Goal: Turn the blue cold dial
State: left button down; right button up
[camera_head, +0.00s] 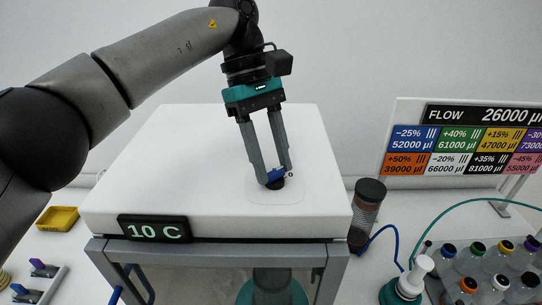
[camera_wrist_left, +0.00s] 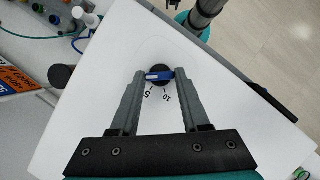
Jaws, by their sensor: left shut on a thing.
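The blue cold dial (camera_head: 276,174) is a small blue bar on a dark round base, on top of a white box (camera_head: 150,165). In the left wrist view the dial (camera_wrist_left: 159,75) sits between the fingertips, with the marks 5 and 10 printed beside it. My left gripper (camera_head: 276,178) points down and is shut on the blue bar, a finger at each end. It also shows in the left wrist view (camera_wrist_left: 159,76). A display (camera_head: 155,229) on the box's front edge reads "10 C".
A dark-capped cylinder (camera_head: 367,205) stands right of the box. Several capped bottles (camera_head: 495,260) and a white-topped pump bottle (camera_head: 404,284) are at the lower right. A flow sign (camera_head: 460,138) stands behind them. A yellow tray (camera_head: 57,219) lies at the left.

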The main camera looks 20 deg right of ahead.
dwell(0.4)
pick_arm(q)
jog(key=shift+c, duration=1.9)
grip_release()
